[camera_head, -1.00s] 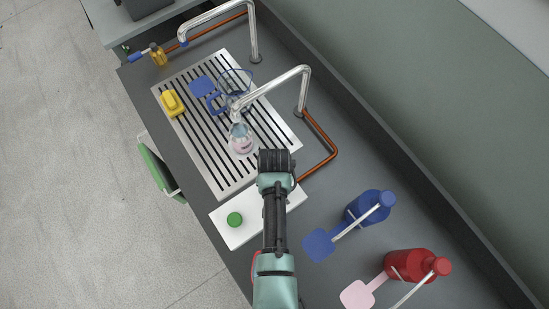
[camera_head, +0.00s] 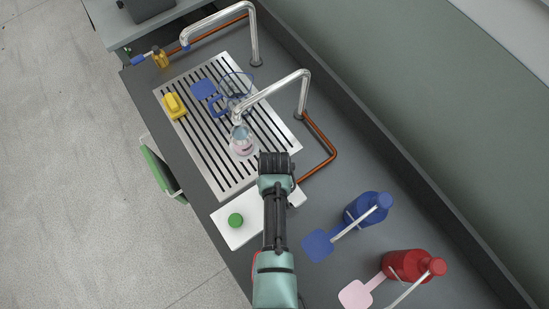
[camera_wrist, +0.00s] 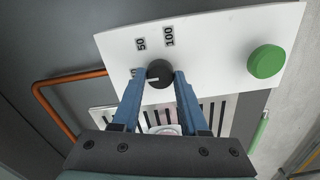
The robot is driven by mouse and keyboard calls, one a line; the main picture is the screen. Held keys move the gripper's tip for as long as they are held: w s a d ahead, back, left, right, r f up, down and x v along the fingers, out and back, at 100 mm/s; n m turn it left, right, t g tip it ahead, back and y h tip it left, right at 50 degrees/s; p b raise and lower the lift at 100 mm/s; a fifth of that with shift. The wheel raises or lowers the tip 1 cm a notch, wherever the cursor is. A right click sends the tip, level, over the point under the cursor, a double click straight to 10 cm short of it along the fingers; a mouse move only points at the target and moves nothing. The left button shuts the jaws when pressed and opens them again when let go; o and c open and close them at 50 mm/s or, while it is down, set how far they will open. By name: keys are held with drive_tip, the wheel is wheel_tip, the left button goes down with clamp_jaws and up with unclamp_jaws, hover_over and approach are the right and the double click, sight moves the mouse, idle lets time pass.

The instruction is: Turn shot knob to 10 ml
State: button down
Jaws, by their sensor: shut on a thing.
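The shot knob (camera_wrist: 159,73) is a round black knob with a pale pointer line on a white panel (camera_wrist: 210,45). In the wrist view my gripper (camera_wrist: 160,84) has its two blue fingers on either side of the knob, shut on it. The pointer lies roughly sideways, toward the left of the picture. The labels 50 and 100 show above the knob; a third label at its left is mostly hidden by a finger. In the head view my gripper (camera_head: 275,165) covers the knob at the panel's upper right.
A green button (camera_wrist: 266,61) sits on the same panel. Beyond it a steel drain grate (camera_head: 205,125) holds a flask (camera_head: 242,141) under a curved tap (camera_head: 285,80). A copper pipe (camera_head: 325,140) runs close by on the right. Blue (camera_head: 366,208) and red (camera_head: 405,265) bottles stand at the lower right.

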idle(0.4)
drive_tip(key=shift+c, duration=2.2)
unclamp_jaws()
wheel_tip(320, 180, up, 13)
drive_tip(key=shift+b, duration=0.4)
